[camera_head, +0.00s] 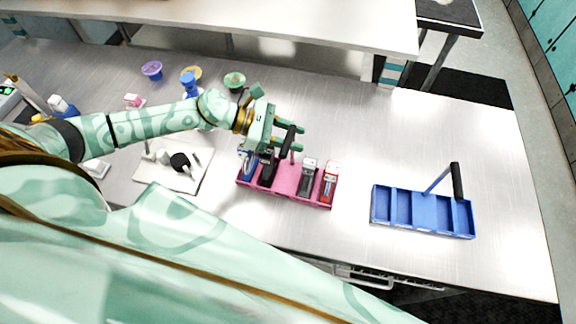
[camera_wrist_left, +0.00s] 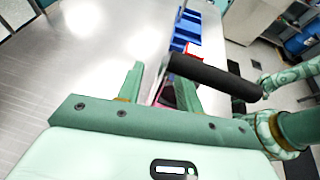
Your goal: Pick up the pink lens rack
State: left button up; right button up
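The pink lens rack (camera_head: 262,186) stands on the steel table in the head view, with several dark, grey, blue and red modules in its slots. Its upright post carries a black handle grip (camera_head: 289,138). My left gripper (camera_head: 287,142) is at that grip, above the rack. In the left wrist view the black grip (camera_wrist_left: 215,76) lies across near the fingertips of my left gripper (camera_wrist_left: 160,84), whose fingers stand apart. I cannot tell whether they touch it. The rack body is mostly hidden there. My right gripper does not show.
An empty blue rack (camera_head: 422,228) with a black handle stands to the right, with clear table between. A white mat (camera_head: 150,180) with small parts lies to the left. A purple bowl (camera_head: 152,69), a green bowl (camera_head: 234,80) and a blue bottle (camera_head: 189,84) stand behind my left arm.

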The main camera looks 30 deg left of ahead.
pick_arm(q)
jog(key=shift+w+d+f, duration=0.1)
jog(key=shift+d+f, duration=0.05)
grip_shut()
dwell(1.4)
